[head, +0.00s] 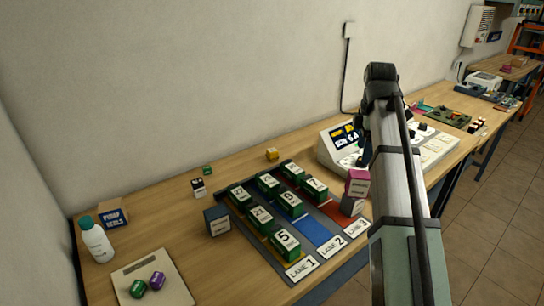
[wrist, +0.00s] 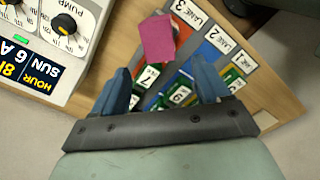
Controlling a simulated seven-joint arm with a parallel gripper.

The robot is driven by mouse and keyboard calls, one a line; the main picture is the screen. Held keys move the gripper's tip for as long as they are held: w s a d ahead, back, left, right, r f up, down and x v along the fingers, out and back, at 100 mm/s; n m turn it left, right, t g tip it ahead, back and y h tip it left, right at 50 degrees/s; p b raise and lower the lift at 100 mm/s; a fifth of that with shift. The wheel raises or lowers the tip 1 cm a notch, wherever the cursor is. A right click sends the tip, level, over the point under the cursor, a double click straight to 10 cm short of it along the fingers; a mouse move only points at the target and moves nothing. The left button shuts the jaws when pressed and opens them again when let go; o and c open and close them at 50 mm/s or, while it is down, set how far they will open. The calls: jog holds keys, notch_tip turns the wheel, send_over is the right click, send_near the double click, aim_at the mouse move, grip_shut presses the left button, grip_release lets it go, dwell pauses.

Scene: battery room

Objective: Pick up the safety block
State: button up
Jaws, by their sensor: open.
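No label that I can read names the safety block, so I cannot tell which block it is. A magenta block (head: 357,184) with a pale label sits above a grey labelled block (head: 351,206) near lane 3; they look stacked. The magenta block's top (wrist: 157,38) also shows in the wrist view. A dark blue-grey labelled cube (head: 217,221) stands at the left of the lane tray. My gripper (wrist: 160,85) is open and empty, its blue fingers spread, with the magenta block beyond the fingertips.
The lane tray (head: 317,232) holds several numbered green blocks. A control console (head: 337,140) stands behind the magenta block. A white bottle (head: 96,240), a cardboard box (head: 112,213) and a pale board (head: 168,287) with green and purple pieces are at left. A yellow cube (head: 272,154) is behind.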

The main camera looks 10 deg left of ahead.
aim_at(273, 150)
jog(key=shift+a, duration=0.15)
